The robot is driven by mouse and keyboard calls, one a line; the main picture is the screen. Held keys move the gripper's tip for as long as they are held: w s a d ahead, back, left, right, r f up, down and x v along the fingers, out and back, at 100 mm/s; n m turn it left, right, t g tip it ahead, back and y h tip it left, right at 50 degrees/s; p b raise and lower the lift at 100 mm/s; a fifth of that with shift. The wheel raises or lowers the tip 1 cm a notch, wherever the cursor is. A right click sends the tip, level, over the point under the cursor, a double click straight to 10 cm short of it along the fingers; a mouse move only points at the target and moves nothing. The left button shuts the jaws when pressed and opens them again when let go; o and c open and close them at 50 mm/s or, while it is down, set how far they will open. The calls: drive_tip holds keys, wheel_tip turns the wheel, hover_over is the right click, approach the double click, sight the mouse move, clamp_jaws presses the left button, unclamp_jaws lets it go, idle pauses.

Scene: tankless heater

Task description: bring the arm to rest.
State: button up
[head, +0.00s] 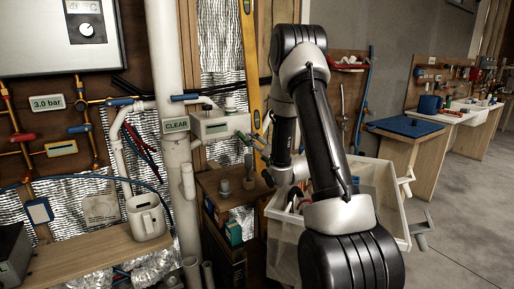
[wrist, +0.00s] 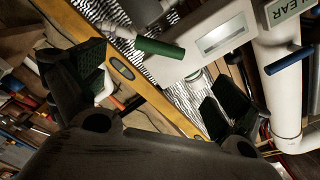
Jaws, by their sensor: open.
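My gripper (head: 247,150) is in front of the wall fittings in the head view, left of my arm's upper links. In the wrist view my gripper (wrist: 150,92) has its two dark fingers wide apart, with nothing held between them. A light grey box (wrist: 205,45) with a green-handled lever (wrist: 160,48) is beyond the fingers. The same grey box (head: 222,126) shows in the head view beside the white pipe, close to my gripper. I cannot tell whether the fingers touch anything.
A white pipe (head: 170,90) with a CLEAR label stands left of the grey box. A yellow level (head: 250,60) leans behind my gripper. A white bin (head: 380,185) with tools is below and behind my arm. A jug (head: 146,216) stands on the left shelf. Floor is free at right.

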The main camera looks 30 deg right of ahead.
drive_tip(key=s+a+r+n+g+h, duration=0.1)
drive_tip(key=s+a+r+n+g, duration=0.15)
drive_tip(key=s+r, duration=0.25)
drive_tip(key=s+a+r+n+g+h, duration=0.1)
drive_tip(key=s+a+r+n+g, duration=0.1)
drive_tip(key=s+r+g, duration=0.3)
drive_tip(key=s+a+r+n+g, duration=0.1)
drive_tip(key=s+a+n+g, duration=0.1)
drive_tip(key=s, duration=1.3)
drive_tip(key=s+a+n+g+y, duration=0.1)
drive_tip(key=s+a+n+g, duration=0.2)
drive_tip(key=s, duration=1.2)
drive_tip(key=shift+s+a+r+g, duration=0.4)
drive_tip(key=shift+a+g, duration=0.25)
drive_tip(key=shift+a, duration=0.55)
